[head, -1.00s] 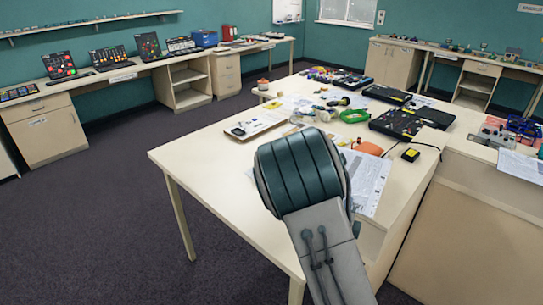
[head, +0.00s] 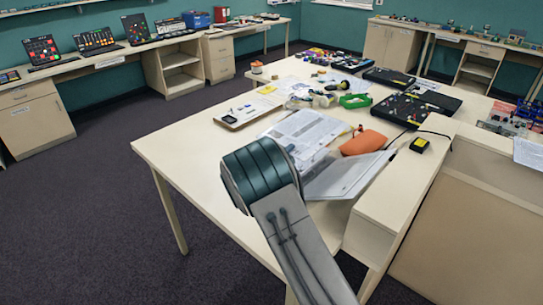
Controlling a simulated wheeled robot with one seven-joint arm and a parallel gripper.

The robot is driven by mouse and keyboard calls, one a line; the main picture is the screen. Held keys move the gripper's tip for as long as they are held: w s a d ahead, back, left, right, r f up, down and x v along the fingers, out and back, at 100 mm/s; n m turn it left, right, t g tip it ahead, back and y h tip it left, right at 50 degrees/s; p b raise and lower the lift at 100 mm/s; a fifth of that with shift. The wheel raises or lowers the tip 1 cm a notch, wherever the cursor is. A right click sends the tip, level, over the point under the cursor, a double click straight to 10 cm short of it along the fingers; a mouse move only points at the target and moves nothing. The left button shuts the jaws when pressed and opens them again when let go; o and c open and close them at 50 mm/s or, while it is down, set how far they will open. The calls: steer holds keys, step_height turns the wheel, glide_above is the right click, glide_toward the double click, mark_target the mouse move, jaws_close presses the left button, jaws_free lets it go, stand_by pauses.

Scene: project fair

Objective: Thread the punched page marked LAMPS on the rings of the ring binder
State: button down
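Printed white pages (head: 306,128) lie on the table just beyond my arm. A pale grey, flat, open panel (head: 350,177), which looks like the ring binder's cover, lies to their right and slightly nearer. My arm covers the near left part of both. I cannot make out the rings, the punched holes or the word LAMPS on any sheet. My gripper is hidden behind my own arm, so its fingers and anything in them do not show.
An orange pouch-like object (head: 363,142) lies against the panel's far side. A yellow-black box (head: 419,145) sits at right. The table's (head: 185,145) left part is bare.

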steer(key=shift+w+a+f+b, duration=0.4)
steer(key=shift+a+f+b, duration=0.5)
steer(key=shift+f, duration=0.4)
steer(key=shift+w+a+f+b, duration=0.35)
steer(key=shift+a+f+b, duration=0.4)
steer(key=shift+a+f, duration=0.45)
steer(key=shift+w+a+f+b, duration=0.4)
steer(key=shift+a+f+b, duration=0.45)
steer(key=shift+f, duration=0.6)
steer(key=shift+s+f, duration=0.2)
steer(key=shift+f, duration=0.2)
steer(key=shift+f+b, duration=0.3)
steer(key=shift+f, duration=0.85)
steer(key=c, duration=1.6)
jaws_free()
steer(key=shift+o, duration=0.2)
steer(key=shift+f, duration=0.1)
steer(key=shift+s+f, duration=0.1)
